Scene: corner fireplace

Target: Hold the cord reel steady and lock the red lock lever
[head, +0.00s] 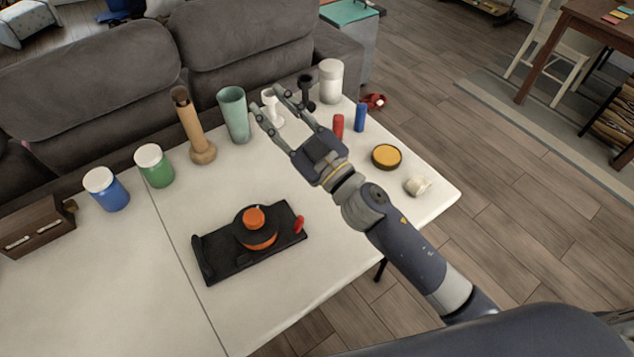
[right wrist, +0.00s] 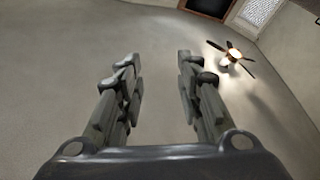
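The cord reel (head: 256,229) is black and orange with an orange knob on top. It sits on a black base plate (head: 222,262) on the white table. The red lock lever (head: 299,225) stands at the right end of the base plate. My right gripper (head: 266,98) is open and empty, raised above the table, up and to the right of the reel and apart from it. In the right wrist view its two fingers (right wrist: 160,72) are spread with nothing between them; that view shows ceiling and a ceiling fan. My left gripper is not in view.
Along the table's (head: 150,290) back stand a blue jar (head: 106,194), a green jar (head: 155,170), a wooden mill (head: 192,130), a green cup (head: 233,115) and a white canister (head: 330,82). A yellow-topped tin (head: 386,157) lies right. The front left tabletop is clear.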

